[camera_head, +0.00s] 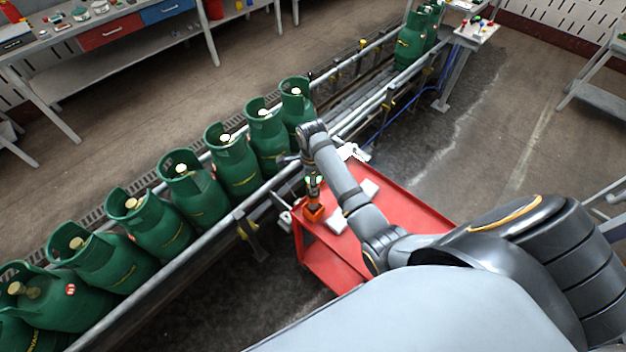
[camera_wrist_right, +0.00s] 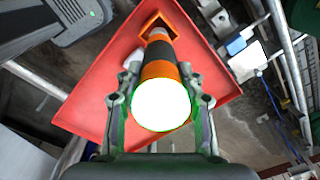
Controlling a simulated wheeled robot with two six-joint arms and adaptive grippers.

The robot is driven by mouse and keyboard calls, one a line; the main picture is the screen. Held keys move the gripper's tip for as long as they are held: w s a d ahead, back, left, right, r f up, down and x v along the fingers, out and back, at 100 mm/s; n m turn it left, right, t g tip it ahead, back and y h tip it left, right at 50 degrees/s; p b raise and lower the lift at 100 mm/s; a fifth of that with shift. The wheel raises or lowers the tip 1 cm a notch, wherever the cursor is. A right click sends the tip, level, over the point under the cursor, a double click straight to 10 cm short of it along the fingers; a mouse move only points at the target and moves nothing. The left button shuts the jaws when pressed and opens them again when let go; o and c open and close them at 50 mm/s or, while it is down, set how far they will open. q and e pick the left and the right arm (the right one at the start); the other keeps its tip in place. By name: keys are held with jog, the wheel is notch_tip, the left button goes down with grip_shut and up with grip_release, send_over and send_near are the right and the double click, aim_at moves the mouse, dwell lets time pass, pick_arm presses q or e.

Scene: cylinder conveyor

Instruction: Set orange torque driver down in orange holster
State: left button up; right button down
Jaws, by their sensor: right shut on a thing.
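The orange and black torque driver (camera_wrist_right: 160,70) is between the fingers of my right gripper (camera_wrist_right: 162,101), which is shut on it. Its bright white end faces the wrist camera. Its far end lies at the orange holster (camera_wrist_right: 149,19), a square-rimmed piece on the red cart. In the head view the driver (camera_head: 313,187) stands roughly upright, directly above the holster (camera_head: 313,213). I cannot tell how deep its tip is inside. My right gripper is largely hidden behind my arm there. My left gripper is not in view.
The red cart (camera_head: 414,207) also carries pale blocks (camera_head: 369,189) close to my right arm. A conveyor rail (camera_head: 222,226) with several green gas cylinders (camera_head: 232,165) runs along the cart's left side. A workbench (camera_head: 100,35) stands at the back left.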

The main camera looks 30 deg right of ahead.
jog(key=shift+f+b, duration=0.45)
jog(key=shift+f, duration=1)
jog(key=shift+w+f+b, duration=0.1)
jog(key=shift+f+b, duration=0.3)
jog(key=shift+f, duration=1.05)
jog(key=c, duration=0.7)
grip_release()
jog(key=shift+c, duration=0.2)
notch_tip(320, 180, up, 12)
jog(key=shift+a+r, duration=0.1)
